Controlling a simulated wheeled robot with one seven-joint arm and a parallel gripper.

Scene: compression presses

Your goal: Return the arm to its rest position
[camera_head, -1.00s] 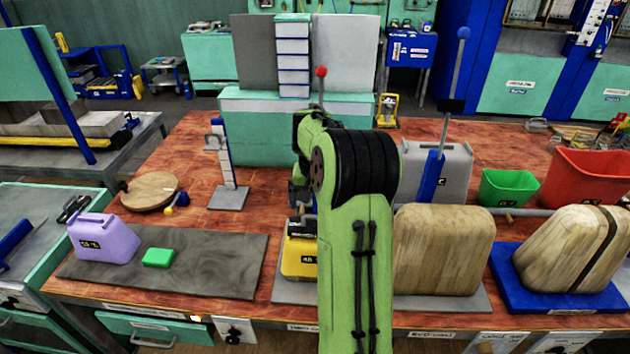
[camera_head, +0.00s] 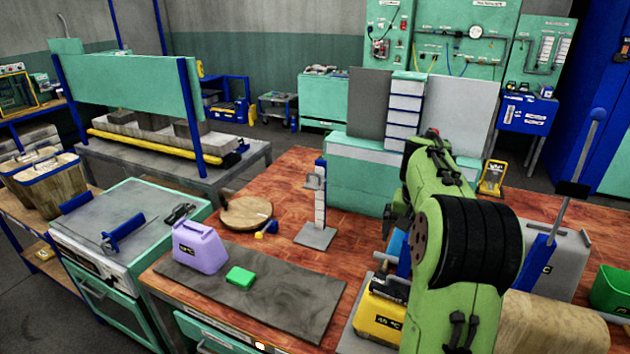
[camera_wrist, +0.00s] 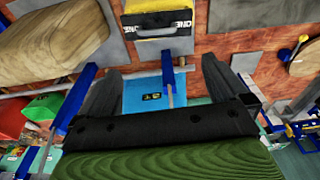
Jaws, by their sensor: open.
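My green arm (camera_head: 445,230) rises in front of the bench in the head view, with its black ribbed joint toward me. My gripper's jaws are hidden behind it there. In the wrist view my gripper (camera_wrist: 160,75) has its two dark fingers spread wide, with nothing held between them. Beyond the fingers are a blue plate (camera_wrist: 143,97) and a thin metal rod. A yellow-and-black block (camera_wrist: 158,22) lies past the fingertips, apart from them; it also shows beside my arm in the head view (camera_head: 378,318).
A purple container (camera_head: 200,248) and a green block (camera_head: 240,277) are on the dark mat (camera_head: 290,305). A round wooden board (camera_head: 246,213) and a small upright stand (camera_head: 318,238) are behind.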

